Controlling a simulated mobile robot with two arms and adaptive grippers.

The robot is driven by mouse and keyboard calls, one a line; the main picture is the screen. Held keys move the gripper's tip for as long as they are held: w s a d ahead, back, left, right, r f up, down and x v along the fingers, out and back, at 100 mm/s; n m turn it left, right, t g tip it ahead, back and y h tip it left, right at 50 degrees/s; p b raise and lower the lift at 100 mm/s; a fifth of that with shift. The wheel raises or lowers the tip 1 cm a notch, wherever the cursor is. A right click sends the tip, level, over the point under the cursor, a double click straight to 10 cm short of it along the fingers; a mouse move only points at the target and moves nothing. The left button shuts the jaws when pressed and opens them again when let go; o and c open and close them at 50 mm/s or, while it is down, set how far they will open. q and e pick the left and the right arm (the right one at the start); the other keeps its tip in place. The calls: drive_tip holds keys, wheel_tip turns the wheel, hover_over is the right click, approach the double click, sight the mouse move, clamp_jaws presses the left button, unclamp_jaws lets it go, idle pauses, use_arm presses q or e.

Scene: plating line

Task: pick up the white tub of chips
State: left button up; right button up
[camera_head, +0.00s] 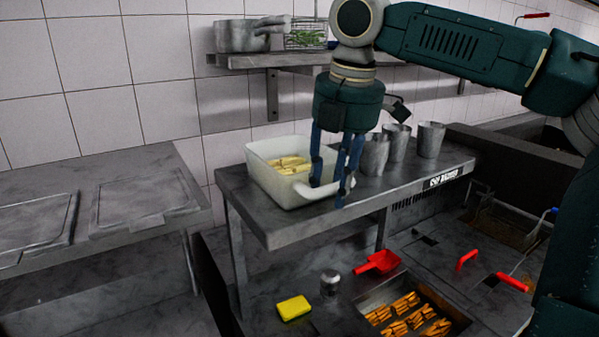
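The white tub of chips (263,175) stands on the grey metal counter in the middle of the head view, with pale chips (290,164) inside. A curved white handle (323,190) sticks out at its right side. My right gripper (329,192) points down at this side of the tub. Its two blue fingers are apart, with part of the handle between them. Whether they touch the handle cannot be told. The tub sits upright on the counter. My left gripper is not in view.
Several metal cups (431,139) stand right of the gripper. A wall shelf (275,61) holds a pot (241,36) and a wire basket (306,38). Below are a yellow sponge (294,308), a red scoop (379,263), a shaker (330,282) and a bin of fries (408,313).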

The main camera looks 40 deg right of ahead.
drive_tip(key=shift+f, duration=0.15)
drive_tip(key=shift+a, duration=0.1)
clamp_jaws()
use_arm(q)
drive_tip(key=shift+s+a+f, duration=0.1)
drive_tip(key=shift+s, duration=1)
